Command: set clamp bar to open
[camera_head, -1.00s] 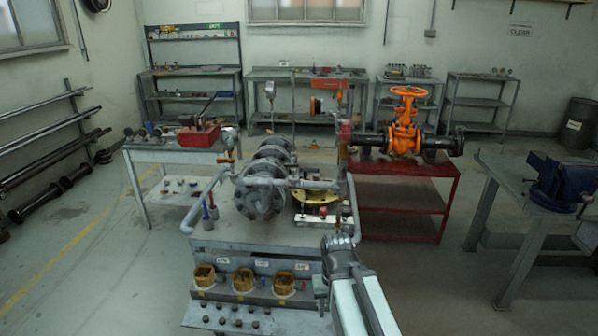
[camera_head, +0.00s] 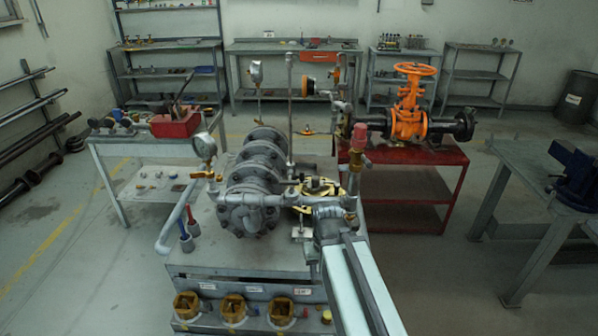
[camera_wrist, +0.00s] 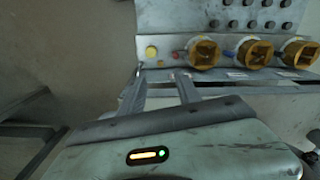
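I cannot clearly make out the clamp bar. A yellow fitting with dark parts (camera_head: 318,187) sits on the workbench (camera_head: 195,258), right of the grey flanged valve body (camera_head: 258,185), and my arm partly covers what is in front of it. In the head view my arm reaches over the bench's front right, and its far end hides my fingertips. In the wrist view my gripper (camera_wrist: 160,80) shows two grey fingers with a gap between them. They look open and empty, with the bench front and its yellow cups (camera_wrist: 202,52) beyond.
A red-topped fitting (camera_head: 357,140) stands close to my arm. An orange valve (camera_head: 409,118) sits on a red stand (camera_head: 440,160) behind. Open floor lies at the left.

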